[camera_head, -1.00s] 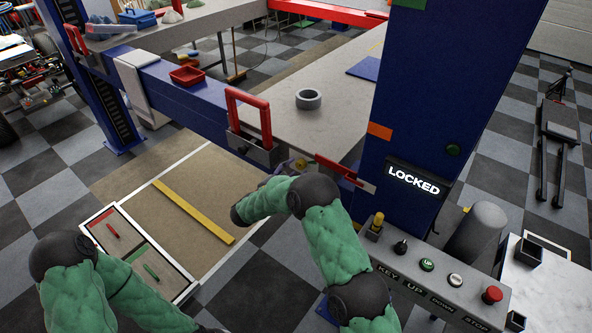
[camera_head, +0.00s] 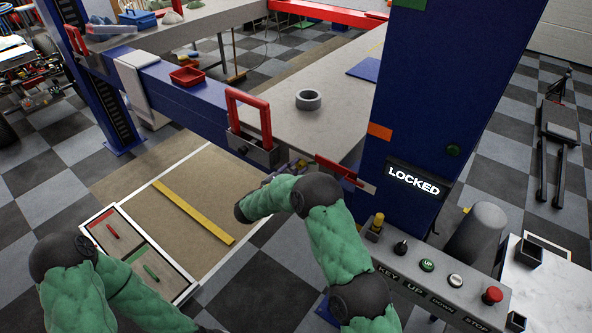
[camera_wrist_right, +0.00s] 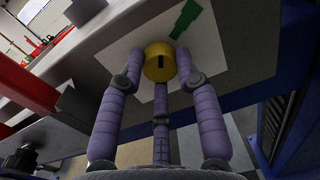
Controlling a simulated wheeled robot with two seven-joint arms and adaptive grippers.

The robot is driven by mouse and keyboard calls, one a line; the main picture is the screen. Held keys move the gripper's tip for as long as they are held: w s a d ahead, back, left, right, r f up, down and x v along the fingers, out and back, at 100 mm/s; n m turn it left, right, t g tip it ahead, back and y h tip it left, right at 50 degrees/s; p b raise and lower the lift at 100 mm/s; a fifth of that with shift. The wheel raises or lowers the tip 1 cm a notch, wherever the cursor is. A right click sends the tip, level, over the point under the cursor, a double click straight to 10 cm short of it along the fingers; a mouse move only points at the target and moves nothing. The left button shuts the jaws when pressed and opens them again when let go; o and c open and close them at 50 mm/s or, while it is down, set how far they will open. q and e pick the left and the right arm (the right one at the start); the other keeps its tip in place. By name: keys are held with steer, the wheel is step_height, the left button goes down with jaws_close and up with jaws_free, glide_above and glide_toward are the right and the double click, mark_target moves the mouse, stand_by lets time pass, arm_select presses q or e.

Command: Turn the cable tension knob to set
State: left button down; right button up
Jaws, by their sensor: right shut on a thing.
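The round yellow tension knob (camera_wrist_right: 159,70) sits on a white plate (camera_wrist_right: 128,52) in the right wrist view. Its dark slot stands about upright in that picture. A green pointer-shaped mark (camera_wrist_right: 186,18) lies on the plate, up and to the right of the knob. My right gripper (camera_wrist_right: 158,73) has purple fingers around the knob and is shut on it. In the head view the gripper (camera_head: 291,167) is small, at the end of the blue beam, and the knob cannot be made out there. My left arm is at the lower left; its gripper is outside the picture.
A red-handled box (camera_head: 252,148) and a red lever (camera_head: 338,168) flank the right gripper. The blue post (camera_head: 430,90) bears a LOCKED sign (camera_head: 414,180). A control panel (camera_head: 440,285) with buttons stands to the right. A grey ring (camera_head: 308,99) lies on the platform.

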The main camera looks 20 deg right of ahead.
steer(key=shift+s+f, duration=0.1)
steer(key=shift+f, duration=0.25)
steer(key=shift+f+m+b, duration=0.1)
steer(key=shift+m+b, duration=0.2)
steer(key=shift+b, duration=0.2)
steer(key=shift+a+f+m+y+b, duration=0.1)
steer(key=shift+m+y+b, duration=0.2)
steer(key=shift+m+b, duration=2.55)
steer(key=shift+n+b, duration=0.25)
steer(key=shift+b, duration=0.15)
steer(key=o, duration=1)
steer(key=shift+o, duration=0.7)
steer(key=shift+r, duration=0.25)
